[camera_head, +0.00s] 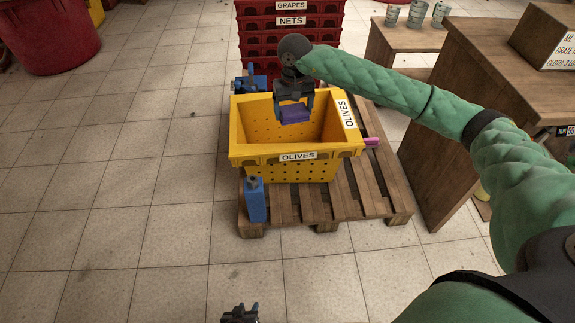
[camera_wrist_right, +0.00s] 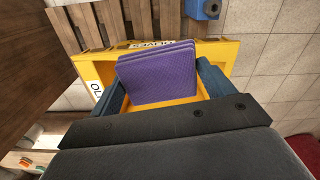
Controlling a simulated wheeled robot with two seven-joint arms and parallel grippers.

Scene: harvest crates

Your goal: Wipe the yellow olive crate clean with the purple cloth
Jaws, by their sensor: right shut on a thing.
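The yellow olive crate (camera_head: 297,171) sits on a wooden pallet, open side up, with "OLIVES" labels on its front and right side. The purple cloth (camera_head: 295,115) is a folded pad held by my right gripper (camera_head: 294,103), which reaches in from the right over the crate's opening. In the right wrist view the cloth (camera_wrist_right: 158,73) sits between the two fingers, with the yellow crate (camera_wrist_right: 95,70) behind it. I cannot tell whether the cloth touches the crate. My left gripper (camera_head: 240,314) shows only at the bottom edge, away from the crate; its fingers are unclear.
The pallet (camera_head: 283,209) carries blue clamp-like posts (camera_head: 255,200) beside the crate and a pink object (camera_head: 371,141) at its right. Red stacked crates (camera_head: 290,22) stand behind. A wooden bench (camera_head: 470,100) is right, a red tub (camera_head: 50,35) far left. The left floor is clear.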

